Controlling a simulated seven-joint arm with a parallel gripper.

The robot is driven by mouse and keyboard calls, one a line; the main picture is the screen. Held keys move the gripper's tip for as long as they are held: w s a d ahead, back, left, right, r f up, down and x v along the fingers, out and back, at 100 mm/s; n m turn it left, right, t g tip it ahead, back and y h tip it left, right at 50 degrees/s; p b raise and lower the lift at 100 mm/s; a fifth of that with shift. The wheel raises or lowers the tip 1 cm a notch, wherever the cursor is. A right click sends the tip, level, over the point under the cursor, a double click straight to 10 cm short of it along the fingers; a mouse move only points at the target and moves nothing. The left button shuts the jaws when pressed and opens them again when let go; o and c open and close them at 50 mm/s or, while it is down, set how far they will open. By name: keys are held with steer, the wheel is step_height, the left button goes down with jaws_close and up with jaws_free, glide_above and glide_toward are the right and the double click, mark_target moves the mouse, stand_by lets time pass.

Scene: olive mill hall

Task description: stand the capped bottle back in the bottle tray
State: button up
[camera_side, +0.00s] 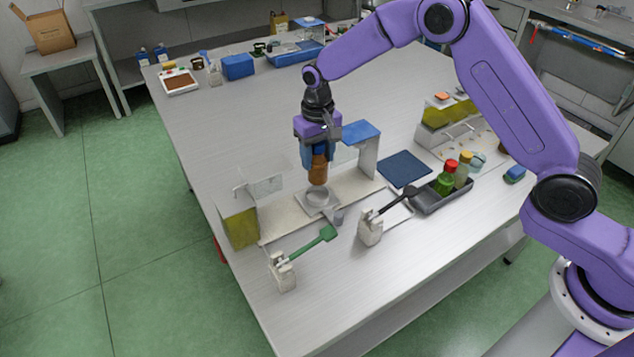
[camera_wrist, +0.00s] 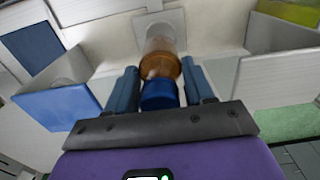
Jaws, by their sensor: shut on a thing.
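Whether the bottle's foot touches the fixture is unclear. In the wrist view the bottle (camera_wrist: 160,66) and its blue cap (camera_wrist: 158,95) sit between the two blue fingers. The dark bottle tray (camera_side: 428,203) is to the right and holds a green bottle with a red cap (camera_side: 446,180) and a pale bottle with a yellow cap (camera_side: 463,172). Its left part looks bare.
A blue-topped stand (camera_side: 361,133) rises close to the right of my gripper, and a pale panel (camera_side: 265,187) to its left. A black-headed tool (camera_side: 395,199) on a white holder is beside the tray. A green paddle (camera_side: 318,239) is in front. A dark blue mat (camera_side: 404,168) lies behind the tray.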

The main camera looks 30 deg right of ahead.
steer(key=shift+r, duration=0.1)
step_height(320, 180, up, 11)
steer(key=shift+r, duration=0.1)
steer(key=s+d+m, duration=0.3)
steer(key=s+d, duration=0.4)
steer(key=d, duration=0.5)
steer(key=s+d+m, duration=0.3)
steer(key=s+d, duration=0.5)
steer(key=d, duration=0.4)
step_height(320, 180, down, 16)
steer(key=shift+w+a+r, duration=0.15)
steer(key=shift+a, duration=0.05)
steer(key=shift+f, duration=0.65)
stand_by(0.5)
steer(key=shift+f, duration=0.55)
steer(key=shift+f, duration=0.1)
